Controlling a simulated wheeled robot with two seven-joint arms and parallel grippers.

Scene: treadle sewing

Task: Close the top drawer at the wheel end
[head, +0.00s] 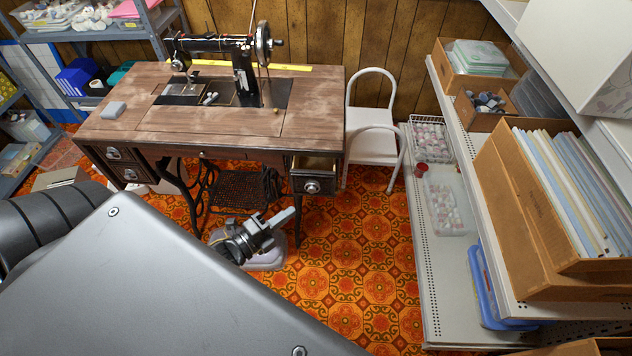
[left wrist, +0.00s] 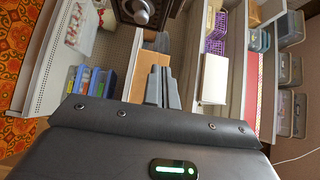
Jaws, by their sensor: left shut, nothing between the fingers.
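The top drawer (head: 307,185) at the wheel end sticks out from under the right end of the sewing table (head: 215,147). The drawer front also shows at the top edge of the left wrist view (left wrist: 127,14). My left gripper (head: 287,214) is below and a little left of the drawer front, apart from it in the picture. Its fingers (left wrist: 163,88) are together and empty, pointing toward the drawer side. My right gripper is not in view.
A black sewing machine (head: 243,75) with a handwheel stands on the table. A white chair (head: 372,145) stands right of the drawer. A metal shelf (head: 440,270) with boxes runs along the right. Patterned floor (head: 355,255) lies open between the shelf and the table.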

